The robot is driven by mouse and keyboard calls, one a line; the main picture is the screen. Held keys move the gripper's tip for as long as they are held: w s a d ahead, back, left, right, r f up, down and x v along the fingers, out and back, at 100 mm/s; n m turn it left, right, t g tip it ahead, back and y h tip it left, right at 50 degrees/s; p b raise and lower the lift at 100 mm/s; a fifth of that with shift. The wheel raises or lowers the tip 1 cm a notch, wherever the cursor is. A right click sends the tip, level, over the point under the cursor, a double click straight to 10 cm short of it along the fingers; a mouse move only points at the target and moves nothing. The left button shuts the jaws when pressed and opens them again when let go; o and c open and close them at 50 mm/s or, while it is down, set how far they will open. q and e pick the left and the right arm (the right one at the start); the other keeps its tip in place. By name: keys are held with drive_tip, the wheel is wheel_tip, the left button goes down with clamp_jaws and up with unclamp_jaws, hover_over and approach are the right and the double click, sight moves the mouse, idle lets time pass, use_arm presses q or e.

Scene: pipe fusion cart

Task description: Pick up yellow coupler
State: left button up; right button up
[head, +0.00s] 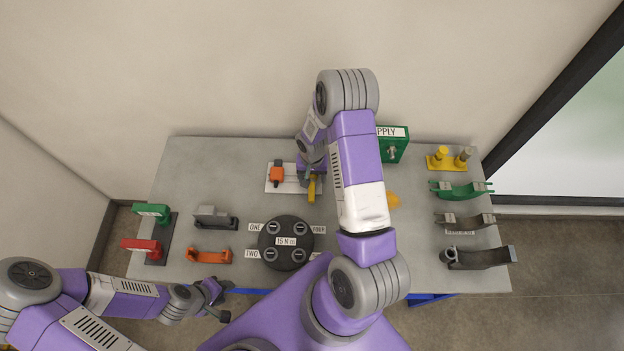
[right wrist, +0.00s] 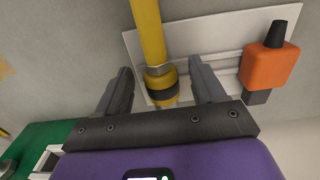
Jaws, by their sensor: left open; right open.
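A yellow rod-like piece with a dark band (right wrist: 152,35) lies over a white plate in the right wrist view; it also shows in the head view (head: 312,188). I cannot tell for sure that it is the coupler. My right gripper (right wrist: 160,72) is open, with one finger on each side of this piece; contact is not clear. In the head view my right gripper (head: 309,172) is mostly hidden by its own wrist. Another yellow piece (head: 394,201) is partly hidden behind my right arm. My left gripper (head: 220,300) is open and empty off the table's front left edge.
An orange-and-black tool (right wrist: 268,66) sits on the white plate (head: 280,187) beside the yellow piece. A dark round dial (head: 286,262) is at front centre. A green supply box (head: 393,148), yellow peg stand (head: 443,163) and green cradle (head: 460,190) stand right. Red clamp (head: 141,246) is left.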

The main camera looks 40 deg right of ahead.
drive_tip(key=c, duration=1.3)
